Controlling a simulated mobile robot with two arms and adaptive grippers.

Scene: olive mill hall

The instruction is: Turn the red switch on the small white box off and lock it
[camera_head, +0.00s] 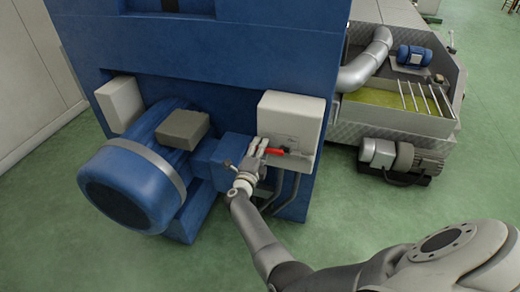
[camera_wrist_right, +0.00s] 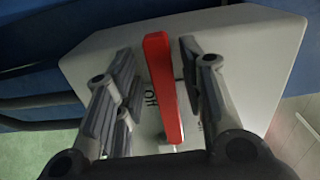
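The small white box (camera_head: 291,118) is fixed to the blue machine's face. Its red switch handle (camera_head: 276,151) lies roughly level across the lower part of the box in the head view. My right gripper (camera_head: 261,148) is at the box, by the left end of the handle. In the right wrist view, the red handle (camera_wrist_right: 164,85) lies between the two fingers of my right gripper (camera_wrist_right: 158,60), which stand apart with a gap on each side of it. Dark lettering beside the handle is partly hidden. My left gripper is not in view.
A large blue motor (camera_head: 134,182) with a grey terminal box (camera_head: 183,129) stands left of the white box. Dark cables (camera_head: 285,190) run below it. Another white box (camera_head: 119,104) is farther left. Green floor (camera_head: 365,225) is open at the right.

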